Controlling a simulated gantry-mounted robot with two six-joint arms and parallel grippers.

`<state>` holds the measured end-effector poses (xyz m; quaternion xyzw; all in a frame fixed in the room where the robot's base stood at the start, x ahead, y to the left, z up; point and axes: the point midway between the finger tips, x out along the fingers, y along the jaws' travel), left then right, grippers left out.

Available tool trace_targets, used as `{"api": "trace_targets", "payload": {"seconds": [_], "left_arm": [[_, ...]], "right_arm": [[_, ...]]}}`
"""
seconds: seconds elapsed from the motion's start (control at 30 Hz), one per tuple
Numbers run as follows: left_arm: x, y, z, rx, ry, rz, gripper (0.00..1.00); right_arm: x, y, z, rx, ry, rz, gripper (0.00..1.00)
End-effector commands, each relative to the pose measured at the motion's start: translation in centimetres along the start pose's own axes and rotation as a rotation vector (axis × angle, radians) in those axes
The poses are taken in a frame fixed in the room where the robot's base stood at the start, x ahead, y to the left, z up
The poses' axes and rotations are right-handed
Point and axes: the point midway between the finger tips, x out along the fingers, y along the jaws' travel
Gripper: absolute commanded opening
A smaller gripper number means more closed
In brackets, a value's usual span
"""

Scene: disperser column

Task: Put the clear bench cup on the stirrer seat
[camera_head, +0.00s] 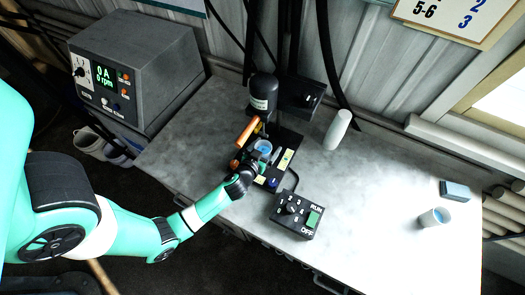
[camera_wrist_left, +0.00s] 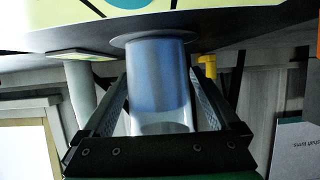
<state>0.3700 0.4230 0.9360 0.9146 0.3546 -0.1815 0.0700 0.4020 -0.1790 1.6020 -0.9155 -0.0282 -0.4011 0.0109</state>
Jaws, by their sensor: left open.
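A clear cup with blue in it (camera_head: 263,146) stands upright on the dark stirrer base (camera_head: 289,140), under the black motor head. In the left wrist view, which is turned over, the cup (camera_wrist_left: 158,80) meets a dark round surface (camera_wrist_left: 150,40), which looks like the seat. My left gripper (camera_head: 256,160) is at the cup, its open fingers on either side. The wrist view shows the fingers (camera_wrist_left: 158,100) around it. My right gripper is not in view.
A black control box (camera_head: 297,213) sits in front of the stirrer. A white cylinder (camera_head: 337,129) stands to its right, and a blue block (camera_head: 455,190) lies far right. The bench's middle right is clear.

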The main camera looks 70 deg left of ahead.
Motion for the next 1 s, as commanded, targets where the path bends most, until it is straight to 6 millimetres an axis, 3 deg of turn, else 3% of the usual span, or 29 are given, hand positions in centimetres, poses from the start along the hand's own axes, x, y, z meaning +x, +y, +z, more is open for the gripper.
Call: {"api": "trace_targets", "payload": {"seconds": [0.17,0.4,0.53,0.7,1.0], "left_arm": [[-3.0,0.1,-0.1,0.003,-0.001,0.002,0.95],[-8.9,0.1,0.0,0.004,0.000,0.005,0.95],[-11.1,0.1,0.0,0.004,-0.001,0.005,0.95],[-12.1,0.0,-0.1,0.001,0.000,0.001,0.95],[-12.1,0.0,-0.1,0.000,0.001,0.000,0.95]], "right_arm": [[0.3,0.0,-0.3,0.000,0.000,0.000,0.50],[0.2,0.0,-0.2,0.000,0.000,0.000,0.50],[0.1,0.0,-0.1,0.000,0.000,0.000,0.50],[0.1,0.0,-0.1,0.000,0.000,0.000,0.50],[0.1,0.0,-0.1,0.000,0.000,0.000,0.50]]}}
